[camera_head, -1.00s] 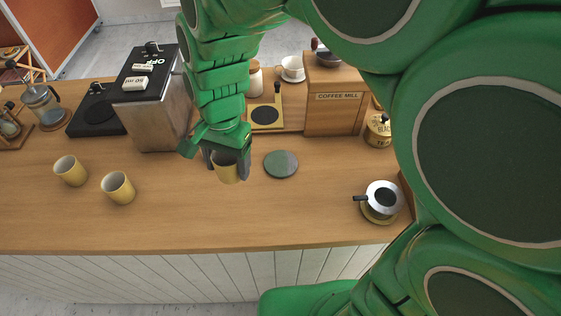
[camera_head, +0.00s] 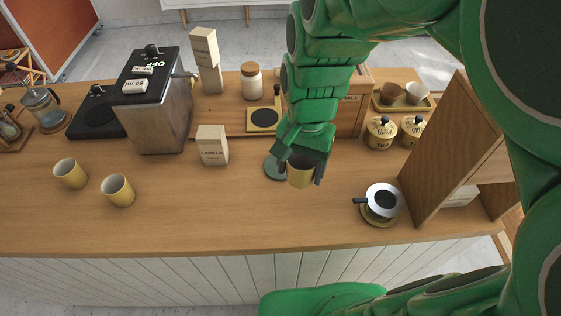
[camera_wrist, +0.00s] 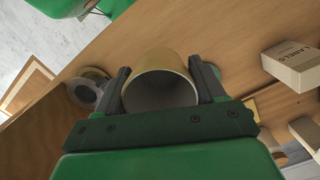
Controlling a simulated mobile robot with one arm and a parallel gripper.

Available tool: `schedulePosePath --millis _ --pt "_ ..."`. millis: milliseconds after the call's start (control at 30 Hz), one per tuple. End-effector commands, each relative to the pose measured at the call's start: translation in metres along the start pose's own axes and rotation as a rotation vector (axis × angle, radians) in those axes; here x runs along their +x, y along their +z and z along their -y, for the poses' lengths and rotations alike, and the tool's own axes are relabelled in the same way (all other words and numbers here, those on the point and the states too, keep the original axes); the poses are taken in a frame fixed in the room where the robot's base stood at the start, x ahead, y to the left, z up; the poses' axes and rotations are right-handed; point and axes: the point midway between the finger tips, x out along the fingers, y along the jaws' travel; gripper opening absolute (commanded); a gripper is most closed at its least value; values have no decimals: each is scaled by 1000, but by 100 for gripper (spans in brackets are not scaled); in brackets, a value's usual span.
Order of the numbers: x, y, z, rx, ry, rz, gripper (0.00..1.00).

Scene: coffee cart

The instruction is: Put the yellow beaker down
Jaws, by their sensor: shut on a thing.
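The yellow beaker (camera_head: 300,174) is held between the fingers of my gripper (camera_head: 302,170), over the wooden counter (camera_head: 240,222). In the wrist view the beaker (camera_wrist: 160,82) is clasped between the two dark fingers of my gripper (camera_wrist: 165,92), its open mouth facing the camera. In the head view its base is close to the counter surface; I cannot tell whether it touches. A round grey-green coaster (camera_head: 274,168) is just left of the beaker, partly hidden by my gripper.
A dripper on a yellow saucer (camera_head: 381,203) stands right of my gripper, beside a wooden shelf (camera_head: 448,150). A LABELS box (camera_head: 212,146) stands to the left, before the coffee machine (camera_head: 155,105). The front middle counter is clear.

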Motion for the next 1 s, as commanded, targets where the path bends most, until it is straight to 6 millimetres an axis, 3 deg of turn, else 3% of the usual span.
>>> schedulePosePath --millis 867,1000 --pt "31 -74 55 0 0 0 35" --pt "44 -83 62 0 2 3 35"
